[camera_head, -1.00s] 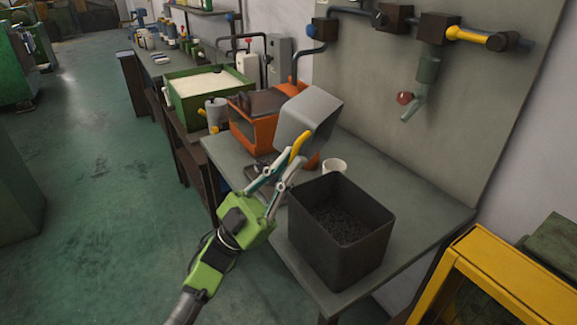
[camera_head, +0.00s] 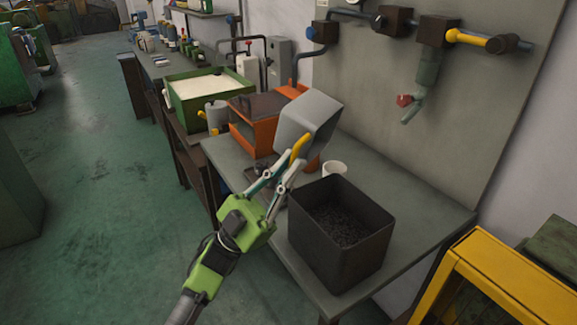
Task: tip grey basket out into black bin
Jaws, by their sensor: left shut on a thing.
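The grey basket (camera_head: 307,117) is tilted and held in the air above the table, left of and behind the black bin. Its yellow handle (camera_head: 299,147) faces my left gripper (camera_head: 292,165), which is shut on it. The inside of the basket is mostly turned away, so I cannot tell what it holds. The black bin (camera_head: 345,253) stands upright on the grey table. Many small dark pieces (camera_head: 340,222) lie in its bottom. My right gripper is not in view.
A white cup (camera_head: 334,169) stands behind the bin. An orange box (camera_head: 256,122) and a green tray of pale material (camera_head: 208,88) are farther back. A pipe with a red-knobbed tap (camera_head: 408,102) hangs on the wall panel. A yellow frame (camera_head: 497,270) is at the right.

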